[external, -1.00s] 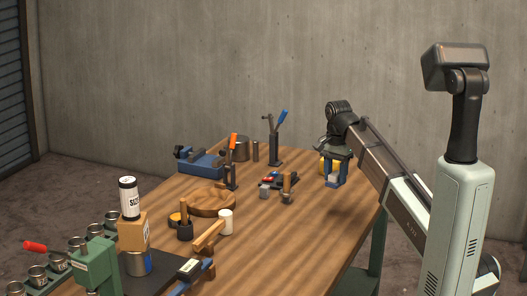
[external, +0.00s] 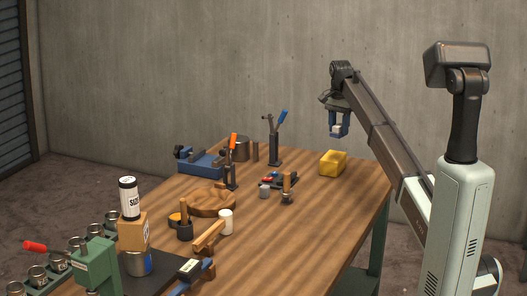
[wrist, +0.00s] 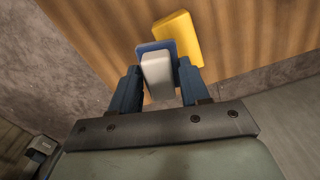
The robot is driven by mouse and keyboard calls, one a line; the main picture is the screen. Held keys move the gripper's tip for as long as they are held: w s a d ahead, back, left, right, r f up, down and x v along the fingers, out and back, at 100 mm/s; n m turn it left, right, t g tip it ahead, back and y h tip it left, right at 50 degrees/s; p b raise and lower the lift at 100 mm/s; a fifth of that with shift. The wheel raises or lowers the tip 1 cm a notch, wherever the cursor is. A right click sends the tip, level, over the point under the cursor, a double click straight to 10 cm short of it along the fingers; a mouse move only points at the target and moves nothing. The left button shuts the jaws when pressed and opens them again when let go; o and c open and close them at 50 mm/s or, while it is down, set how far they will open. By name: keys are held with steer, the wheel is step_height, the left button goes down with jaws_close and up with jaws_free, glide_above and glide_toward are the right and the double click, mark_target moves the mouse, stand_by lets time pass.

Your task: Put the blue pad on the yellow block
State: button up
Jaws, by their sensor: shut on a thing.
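My gripper (external: 338,134) is up in the air above the far right part of the table. It is shut on a pale grey-white piece (wrist: 157,78) with a blue pad (wrist: 145,47) on its far side. The pale piece sits between the two dark blue fingers in the wrist view. The yellow block (external: 333,163) rests on the table below my gripper, apart from the held pad. It also shows in the wrist view (wrist: 180,36), just beyond and right of the pad, which overlaps its edge in that picture.
A wooden bowl (external: 208,203) stands farther left. The table's right part (external: 335,205) is clear.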

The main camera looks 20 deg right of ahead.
steer(key=w+r+n, duration=0.1)
steer(key=w, duration=0.3)
steer(key=n, duration=0.2)
glide_toward(334, 156)
steer(key=shift+f, duration=2.9)
steer(key=shift+f, duration=0.15)
steer(key=o, duration=1)
steer(key=shift+o, duration=0.2)
step_height(334, 156, up, 12)
steer(key=shift+r, duration=0.2)
steer(key=shift+s, duration=0.1)
